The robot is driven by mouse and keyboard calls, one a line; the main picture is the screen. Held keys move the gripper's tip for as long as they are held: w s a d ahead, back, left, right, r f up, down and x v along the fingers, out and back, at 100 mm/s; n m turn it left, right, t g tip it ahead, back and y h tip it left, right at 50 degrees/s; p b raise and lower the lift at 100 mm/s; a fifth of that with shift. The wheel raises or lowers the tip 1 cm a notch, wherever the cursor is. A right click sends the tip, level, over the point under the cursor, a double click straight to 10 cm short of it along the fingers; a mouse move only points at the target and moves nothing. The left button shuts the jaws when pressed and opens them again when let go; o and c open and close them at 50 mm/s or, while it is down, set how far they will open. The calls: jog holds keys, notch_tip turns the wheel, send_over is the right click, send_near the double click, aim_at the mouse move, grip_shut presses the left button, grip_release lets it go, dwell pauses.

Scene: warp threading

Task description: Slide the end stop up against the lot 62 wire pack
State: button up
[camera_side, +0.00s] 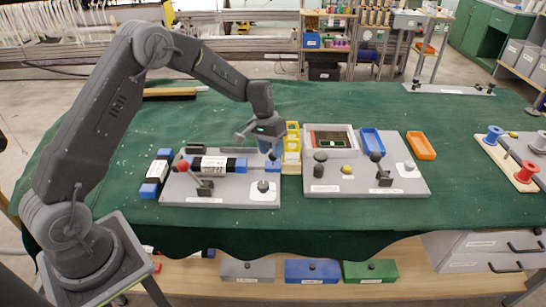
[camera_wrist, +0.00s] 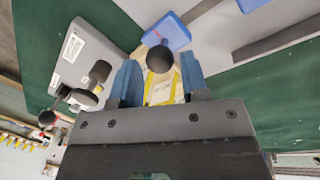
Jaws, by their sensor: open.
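The wire pack (camera_side: 213,165), a white-labelled roll with dark bands and blue ends, lies on the left grey board; its label is too small to read. The end stop (camera_side: 273,166), a blue block with a black ball knob, is to the right of the pack, with a gap between them. In the wrist view the end stop (camera_wrist: 170,32) shows beyond its knob (camera_wrist: 160,58). My gripper (camera_side: 268,146) points down over the end stop. Its blue fingers (camera_wrist: 158,80) are open, one on each side of the knob in the wrist view. Whether they touch it I cannot tell.
A red-knobbed lever (camera_side: 183,167) stands at the board's left, and another roll (camera_side: 155,176) lies beside the board. Yellow boxes (camera_side: 292,143) stand close right of my gripper. A second grey board (camera_side: 340,185) carries black knobs and trays. Green cloth in front is clear.

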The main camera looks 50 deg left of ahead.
aim_at(273, 160)
jog(key=shift+w+d+f, duration=0.1)
jog(key=shift+d+f, duration=0.05)
jog(key=shift+f, duration=0.65)
jog(key=shift+d+f, duration=0.15)
jog(key=shift+f, duration=0.6)
grip_shut()
